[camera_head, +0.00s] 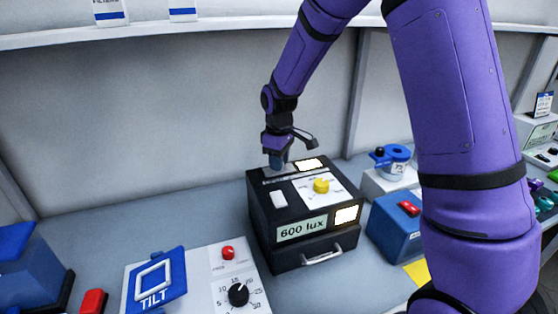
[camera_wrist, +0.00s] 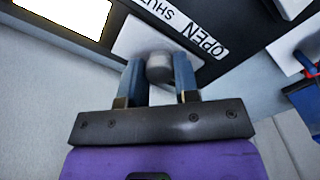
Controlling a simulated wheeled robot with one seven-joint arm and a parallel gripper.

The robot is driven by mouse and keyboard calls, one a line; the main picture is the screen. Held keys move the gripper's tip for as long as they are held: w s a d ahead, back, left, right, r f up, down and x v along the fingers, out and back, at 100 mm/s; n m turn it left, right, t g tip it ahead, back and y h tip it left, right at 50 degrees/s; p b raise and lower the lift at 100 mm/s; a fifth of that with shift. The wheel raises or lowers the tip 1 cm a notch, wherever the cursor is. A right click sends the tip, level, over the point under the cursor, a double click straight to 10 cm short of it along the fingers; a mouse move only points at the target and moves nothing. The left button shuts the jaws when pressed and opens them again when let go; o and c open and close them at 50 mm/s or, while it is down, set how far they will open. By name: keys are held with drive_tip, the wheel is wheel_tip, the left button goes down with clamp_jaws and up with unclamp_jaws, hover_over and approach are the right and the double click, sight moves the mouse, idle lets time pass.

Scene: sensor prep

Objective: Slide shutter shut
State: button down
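The black lamp box (camera_head: 290,238) reads "600 lux" on its front. Its shutter slide shows in the wrist view as a pale plate (camera_wrist: 128,42) with a round grey knob (camera_wrist: 159,68). My gripper (camera_head: 277,163) points down at the back left of the box top. In the wrist view its blue fingers (camera_wrist: 159,76) stand on both sides of the knob, close against it. In the head view my fingers hide the knob.
A blue box with a red switch (camera_head: 409,208) stands at right. A TILT panel (camera_head: 155,281) lies front left. A shelf (camera_head: 190,30) runs above.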

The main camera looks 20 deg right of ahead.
sight(309, 165)
drive_tip(key=d, duration=0.9)
drive_tip(key=shift+d, duration=0.2)
drive_tip(key=c, duration=0.9)
unclamp_jaws()
drive_tip(key=shift+d, duration=0.1)
drive_tip(key=shift+o, duration=0.3)
drive_tip(key=shift+r, duration=0.1)
wheel_tip(309, 165, up, 11)
drive_tip(key=shift+f, duration=0.2)
